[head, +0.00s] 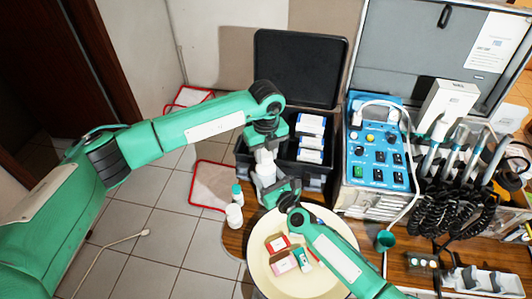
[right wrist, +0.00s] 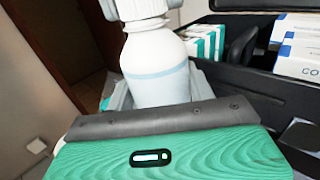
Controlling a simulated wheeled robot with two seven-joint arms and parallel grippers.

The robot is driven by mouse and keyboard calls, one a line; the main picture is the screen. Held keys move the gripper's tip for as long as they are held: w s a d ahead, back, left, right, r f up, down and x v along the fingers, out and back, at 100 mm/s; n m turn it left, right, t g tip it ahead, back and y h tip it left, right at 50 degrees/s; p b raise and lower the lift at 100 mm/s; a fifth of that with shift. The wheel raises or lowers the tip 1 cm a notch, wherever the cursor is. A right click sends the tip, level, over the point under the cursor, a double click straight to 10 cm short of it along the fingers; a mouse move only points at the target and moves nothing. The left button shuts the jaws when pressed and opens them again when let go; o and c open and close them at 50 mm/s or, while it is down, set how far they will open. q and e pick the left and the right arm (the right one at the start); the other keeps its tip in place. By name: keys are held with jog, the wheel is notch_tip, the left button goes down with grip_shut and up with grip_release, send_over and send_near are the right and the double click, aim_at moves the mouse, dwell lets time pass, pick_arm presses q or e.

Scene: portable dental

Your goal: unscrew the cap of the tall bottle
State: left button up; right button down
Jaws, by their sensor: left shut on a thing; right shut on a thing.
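The tall bottle (head: 266,174) is white and stands upright between my two grippers; in the right wrist view its body (right wrist: 158,70) has a pale blue band. My right gripper (head: 270,188) is shut around its lower body. My left gripper (head: 264,157) comes down from above and is shut on the white cap (right wrist: 140,10), which is at the top edge of the right wrist view. The cap sits at the bottle's neck; I cannot tell how far it is turned. The bottle's base is hidden by my right gripper.
A round cream tray (head: 262,280) with small boxes lies under my right arm. A small teal-capped bottle (head: 237,195) and a white jar (head: 234,216) stand at the table's left edge. An open black case (head: 283,172) with boxes is behind; a blue control panel (head: 378,145) stands right.

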aim_at(266, 154)
pick_arm(q)
jog(key=shift+r, duration=0.1)
dwell(0.3)
jog(key=shift+r, duration=1.05)
jog(key=shift+r, duration=2)
pick_arm(e)
jog(key=shift+c, duration=2.3)
grip_release()
